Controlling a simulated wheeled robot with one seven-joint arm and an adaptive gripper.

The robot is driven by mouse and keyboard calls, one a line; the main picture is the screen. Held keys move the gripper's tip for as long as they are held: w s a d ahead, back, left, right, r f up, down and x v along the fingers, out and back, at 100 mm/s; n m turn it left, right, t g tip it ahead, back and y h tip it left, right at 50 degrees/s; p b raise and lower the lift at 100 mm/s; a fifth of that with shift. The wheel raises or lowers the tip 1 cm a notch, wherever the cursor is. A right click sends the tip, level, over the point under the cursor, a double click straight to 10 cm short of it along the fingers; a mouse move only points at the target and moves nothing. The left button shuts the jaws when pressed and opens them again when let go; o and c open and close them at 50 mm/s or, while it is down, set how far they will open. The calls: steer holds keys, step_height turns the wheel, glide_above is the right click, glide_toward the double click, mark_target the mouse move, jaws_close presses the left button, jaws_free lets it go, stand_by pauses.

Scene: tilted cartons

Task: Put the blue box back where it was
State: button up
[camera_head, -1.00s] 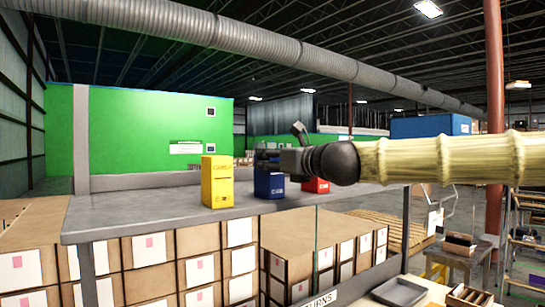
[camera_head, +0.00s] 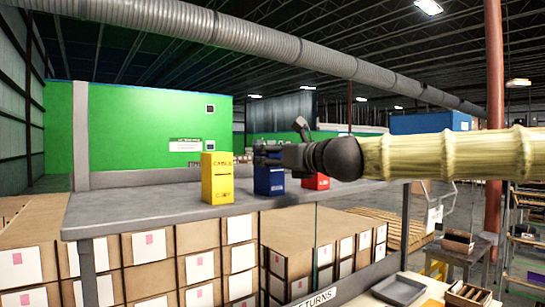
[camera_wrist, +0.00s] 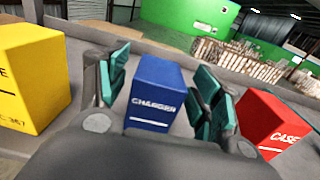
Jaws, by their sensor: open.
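The blue box (camera_head: 269,181), labelled CHARGER, stands upright on a grey shelf (camera_head: 130,205), between a yellow box (camera_head: 217,178) on the left and a red box (camera_head: 316,182) on the right. In the wrist view the blue box (camera_wrist: 156,93) shows between the green-padded fingers of my gripper (camera_wrist: 160,97). The fingers are spread, with visible room on its left side; the right finger is close to it. In the head view my gripper (camera_head: 268,155) is at the blue box's upper part and partly hides it. The wrist view also shows the yellow box (camera_wrist: 32,75) and the red box (camera_wrist: 272,122).
The yellow and red boxes stand just outside my fingers on either side. The shelf is bare left of the yellow box. Stacked cartons (camera_head: 150,248) fill the space below. A grey tray (camera_head: 399,290) lies at the lower right.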

steer(key=b+v, duration=0.3)
steer(key=v, duration=0.8)
steer(key=shift+s+d, duration=0.15)
steer(key=shift+s, duration=0.05)
